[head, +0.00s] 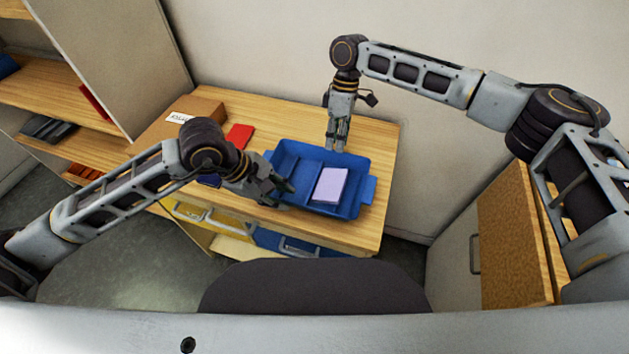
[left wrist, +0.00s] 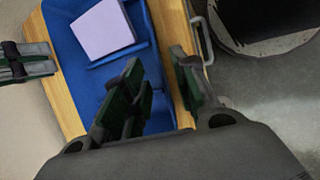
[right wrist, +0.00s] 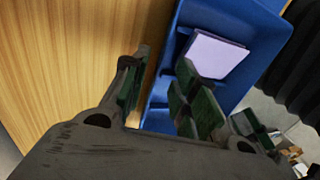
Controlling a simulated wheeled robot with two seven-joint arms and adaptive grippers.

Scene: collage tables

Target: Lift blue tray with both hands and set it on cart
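The blue tray (head: 368,190) lies flat on the wooden table (head: 372,137), with a lavender pad (head: 330,185) inside it. My left gripper (head: 278,190) is at the tray's front left. In the left wrist view its fingers (left wrist: 160,95) are apart, with part of the tray's edge (left wrist: 168,60) showing between them. My right gripper (head: 337,145) points down at the tray's back edge. In the right wrist view its fingers (right wrist: 160,95) are apart, with the tray's wall (right wrist: 161,88) between them. I cannot make out a cart for certain.
A red item (head: 239,136) and a cardboard box (head: 190,118) sit left of the tray. A yellow drawer (head: 203,216) and a blue drawer (head: 290,244) are under the tabletop. Wooden shelves (head: 60,95) stand at left, and a wood-faced unit (head: 512,240) at right.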

